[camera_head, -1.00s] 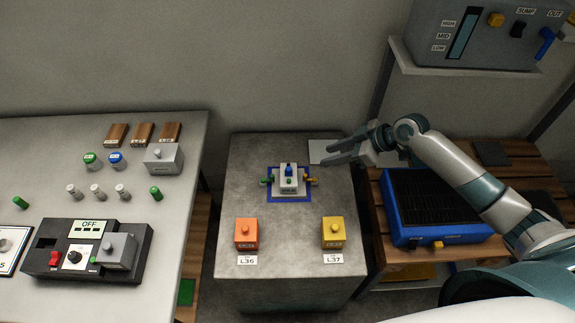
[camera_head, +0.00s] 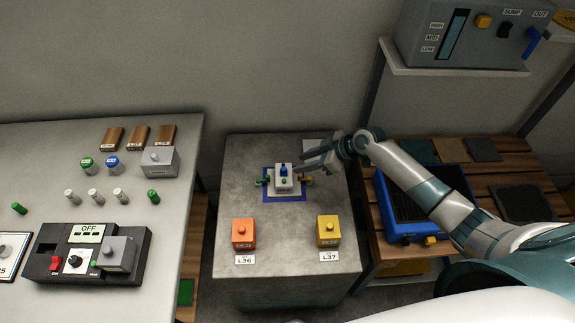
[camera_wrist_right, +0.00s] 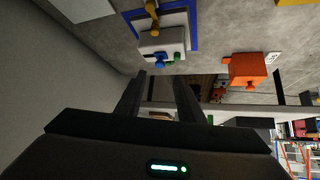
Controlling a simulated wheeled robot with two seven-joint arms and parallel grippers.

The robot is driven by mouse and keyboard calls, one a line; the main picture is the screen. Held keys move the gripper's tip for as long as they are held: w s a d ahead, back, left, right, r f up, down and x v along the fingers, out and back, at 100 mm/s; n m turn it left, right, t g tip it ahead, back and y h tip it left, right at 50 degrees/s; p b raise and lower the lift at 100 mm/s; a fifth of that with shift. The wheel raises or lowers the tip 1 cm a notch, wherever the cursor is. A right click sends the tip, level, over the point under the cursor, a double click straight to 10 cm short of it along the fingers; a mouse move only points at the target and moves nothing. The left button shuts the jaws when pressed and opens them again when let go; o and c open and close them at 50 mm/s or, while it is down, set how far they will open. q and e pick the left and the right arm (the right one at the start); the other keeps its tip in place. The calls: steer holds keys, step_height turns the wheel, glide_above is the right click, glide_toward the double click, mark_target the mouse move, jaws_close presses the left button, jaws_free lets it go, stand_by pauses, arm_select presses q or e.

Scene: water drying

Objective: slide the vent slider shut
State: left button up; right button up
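A small white device (camera_head: 284,186) stands inside a blue square outline on the grey pedestal (camera_head: 250,150). My right gripper (camera_head: 312,160) is just right of and behind the device, fingers apart and empty. In the right wrist view the spread fingers (camera_wrist_right: 160,88) point toward the device (camera_wrist_right: 160,42), apart from it. My left gripper is not in view.
An orange block (camera_head: 243,235) and a yellow block (camera_head: 328,232) stand at the pedestal's front. A blue tray (camera_head: 408,230) is on the wooden bench at right. A grey control box (camera_head: 480,50) sits on the shelf above. The left table holds several small parts.

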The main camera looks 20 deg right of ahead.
mark_target(284, 169)
steer(key=p+x, duration=0.1)
steer(key=x, duration=0.7)
steer(key=shift+w, duration=0.1)
steer(key=shift+c, duration=0.4)
steer(key=shift+f, duration=0.1)
jaws_close()
